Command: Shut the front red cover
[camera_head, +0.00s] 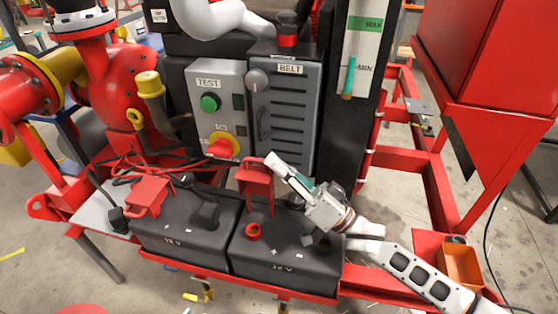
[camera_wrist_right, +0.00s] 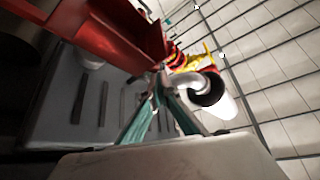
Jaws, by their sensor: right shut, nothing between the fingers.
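A red cover (camera_head: 256,182) stands raised at the back of the right-hand black battery (camera_head: 285,258), its hollow side showing. A red terminal (camera_head: 253,231) is bare in front of it. A second red cover (camera_head: 150,195) sits on the left-hand battery (camera_head: 185,235). My right gripper (camera_head: 281,170) is shut and empty, its tips close to the right side of the raised cover. In the right wrist view the shut teal fingers (camera_wrist_right: 158,85) are just below the large red cover (camera_wrist_right: 110,30); I cannot tell whether they touch. My left gripper is out of view.
The control box (camera_head: 217,110) and the grey BELT panel (camera_head: 285,115) rise behind the batteries. Cables (camera_head: 120,165) run at the left. A level gauge (camera_head: 357,60) stands behind on the right. An orange bin (camera_head: 460,265) sits at the right.

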